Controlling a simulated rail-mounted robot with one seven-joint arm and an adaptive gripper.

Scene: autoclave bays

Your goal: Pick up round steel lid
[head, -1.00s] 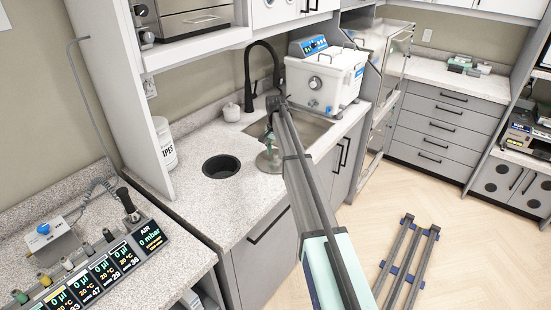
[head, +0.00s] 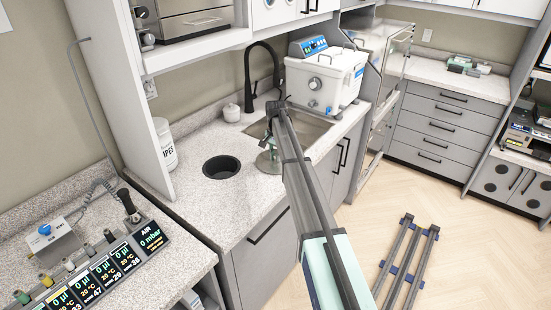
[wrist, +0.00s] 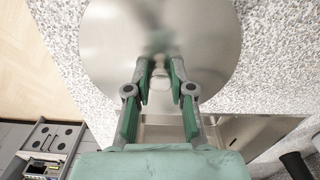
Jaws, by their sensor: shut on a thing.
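The round steel lid (head: 268,163) is on or just above the speckled counter, between the round dark opening and the sink; I cannot tell if it touches the counter. In the wrist view the lid (wrist: 103,45) is a broad shiny disc filling the top middle. My gripper (wrist: 160,72) has its two green-padded fingers closed on the small knob at the lid's centre. In the head view my gripper (head: 269,146) points down over the lid, partly hidden by my arm.
The sink (head: 308,131) with a black faucet (head: 248,80) lies behind the lid. A dark round opening (head: 221,167) is left of it. A white bath unit (head: 325,75) stands behind the sink. A wipes tub (head: 165,145) stands at the left wall panel.

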